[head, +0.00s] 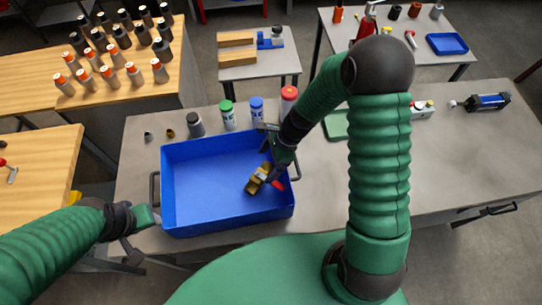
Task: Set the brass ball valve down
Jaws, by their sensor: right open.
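The brass ball valve (257,180) lies in the right part of the blue bin (205,188), near its right wall. A red piece, probably its handle, shows at its right side. My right gripper (267,165) reaches down into the bin just above the valve, with its jaws open. Whether a jaw still touches the valve cannot be told. My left gripper (140,235) is outside the bin, at its lower left by the table's front edge. Its jaws are too unclear to judge.
The bin stands on a grey table (450,150). Behind it are a grey bottle (195,125), a green-capped bottle (228,115), a blue-capped one (257,110) and a red-capped one (289,100). A green tray (335,126) lies to the right. The table's right part is mostly clear.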

